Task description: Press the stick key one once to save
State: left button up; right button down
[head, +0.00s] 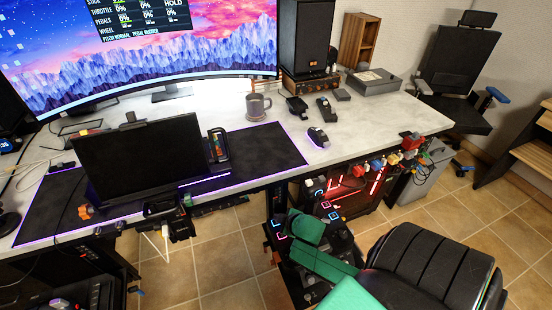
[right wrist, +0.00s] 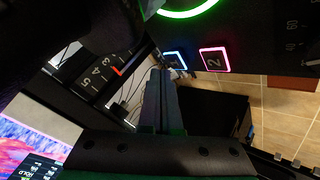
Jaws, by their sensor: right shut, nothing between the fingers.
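In the right wrist view, two square keys with lit frames sit on a dark panel. The blue-white framed stick key one (right wrist: 174,60) is left of the pink key marked 2 (right wrist: 213,60). The digit on the blue-white key is hard to read. My right gripper (right wrist: 158,73) is shut and empty, its tips just left of and below the blue-white key. I cannot tell whether they touch it. In the head view, my green right arm reaches the dark lit-key panel beside the seat; its fingertips are hard to make out. My left gripper is not in view.
A green lit ring (right wrist: 188,10) and a numbered dial scale (right wrist: 97,75) lie close to the keys. A black seat (head: 425,270) stands right of my arm. The desk (head: 400,112) holds a large screen (head: 140,50), a dark monitor (head: 140,160) and a mug (head: 257,106).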

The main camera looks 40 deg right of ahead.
jog(key=shift+f, duration=0.1)
jog(key=shift+f, duration=0.3)
jog(key=shift+f+b, duration=0.45)
jog(key=shift+f, duration=0.05)
dwell(0.5)
jog(key=shift+r+p, duration=0.9)
jog(key=shift+p, duration=0.15)
notch_tip(320, 180, up, 5)
jog(key=p, duration=0.5)
jog(key=shift+r+p, duration=0.1)
jog(key=shift+p, duration=0.25)
